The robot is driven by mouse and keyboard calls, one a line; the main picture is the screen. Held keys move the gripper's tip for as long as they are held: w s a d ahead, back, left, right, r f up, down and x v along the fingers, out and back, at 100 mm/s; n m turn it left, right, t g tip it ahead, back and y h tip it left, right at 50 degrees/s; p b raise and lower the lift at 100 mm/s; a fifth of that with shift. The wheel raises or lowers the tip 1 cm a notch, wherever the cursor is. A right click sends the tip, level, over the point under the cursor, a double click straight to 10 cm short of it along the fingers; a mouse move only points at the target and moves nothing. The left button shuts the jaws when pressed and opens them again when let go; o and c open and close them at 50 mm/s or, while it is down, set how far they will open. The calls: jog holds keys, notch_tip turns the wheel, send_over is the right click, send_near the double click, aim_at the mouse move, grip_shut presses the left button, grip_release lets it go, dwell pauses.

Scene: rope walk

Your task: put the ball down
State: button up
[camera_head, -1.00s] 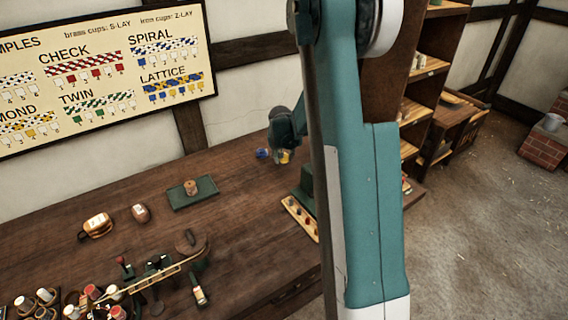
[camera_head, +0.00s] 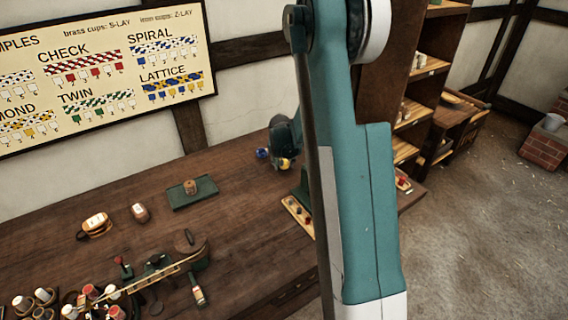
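My gripper (camera_head: 279,156) is small and dark at the far end of the bench, pointing down, partly behind my teal arm. A yellow ball-like thing (camera_head: 285,164) shows right under its fingertips, close to the bench top. A blue ball-like thing (camera_head: 262,153) shows just left of the fingers. The fingers are too small and dark to tell whether they are shut on either one, or whether the yellow one touches the wood.
The wooden bench (camera_head: 235,215) is bare around the gripper's left. A green tray (camera_head: 193,196) with a small spool lies left of it. A wooden strip with colored pegs (camera_head: 298,215) lies nearer. Bobbins and a clamp device (camera_head: 160,265) fill the near left. Shelves (camera_head: 425,70) stand right.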

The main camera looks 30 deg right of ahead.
jog(key=shift+o, duration=1.2)
jog(key=shift+r, duration=0.25)
jog(key=p+v, duration=0.1)
jog(key=v, duration=1.1)
jog(key=shift+p, duration=0.4)
jog(key=shift+a, duration=0.1)
